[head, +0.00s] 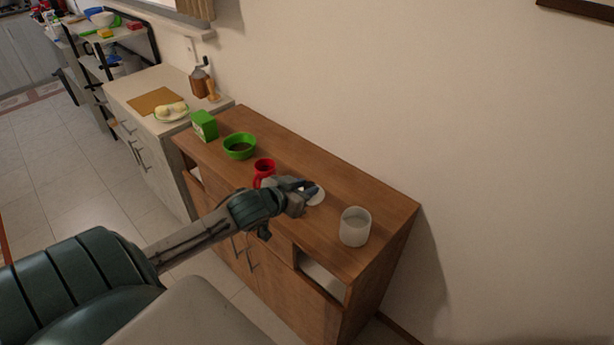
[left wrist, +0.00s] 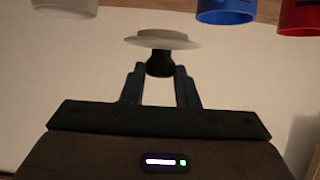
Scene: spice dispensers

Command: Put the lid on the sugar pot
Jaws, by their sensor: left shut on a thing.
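The lid is a white disc with a dark knob; it shows at my left gripper (head: 306,189) in the head view, and the lid (left wrist: 162,41) also shows in the left wrist view. My left gripper (left wrist: 160,72) is shut on the lid's dark knob, with the disc beyond the fingertips. The sugar pot (head: 355,228) looks to be the white, open-topped cylinder near the right end of the wooden cabinet, to the right of the gripper and apart from the lid. Part of the pot shows at the top left of the wrist view (left wrist: 66,8). My right gripper is out of view.
A red mug (head: 264,168) stands just left of the gripper. A blue cup (left wrist: 226,11) shows in the wrist view. A green bowl (head: 240,146) and green box (head: 204,125) stand farther left on the cabinet (head: 385,200). The wall runs behind it.

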